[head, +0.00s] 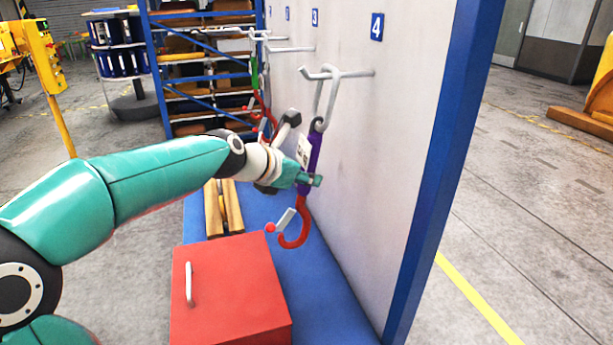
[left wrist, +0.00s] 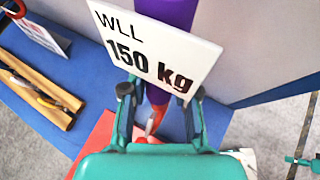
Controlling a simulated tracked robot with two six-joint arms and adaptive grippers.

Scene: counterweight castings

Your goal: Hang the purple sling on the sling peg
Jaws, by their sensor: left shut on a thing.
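The purple sling (head: 314,150) hangs upright beside the white panel, with a grey link (head: 325,100) at its top and a red hook (head: 296,236) at its bottom. The link's upper end is at the peg under sign 4 (head: 355,73) and appears to loop around it. My left gripper (head: 308,181) is shut on the sling's purple strap. In the left wrist view, the strap (left wrist: 165,12) runs behind a white tag (left wrist: 155,45) reading WLL 150 kg, between my left fingers (left wrist: 160,95). The tag hides part of the grip. My right gripper is not in view.
A red box (head: 235,295) with a handle stands on the blue base (head: 335,300) below. Wooden blocks (head: 222,210) lie behind it. Farther pegs, including one by sign 3 (head: 290,50), carry or adjoin other slings. A blue post (head: 430,170) edges the panel.

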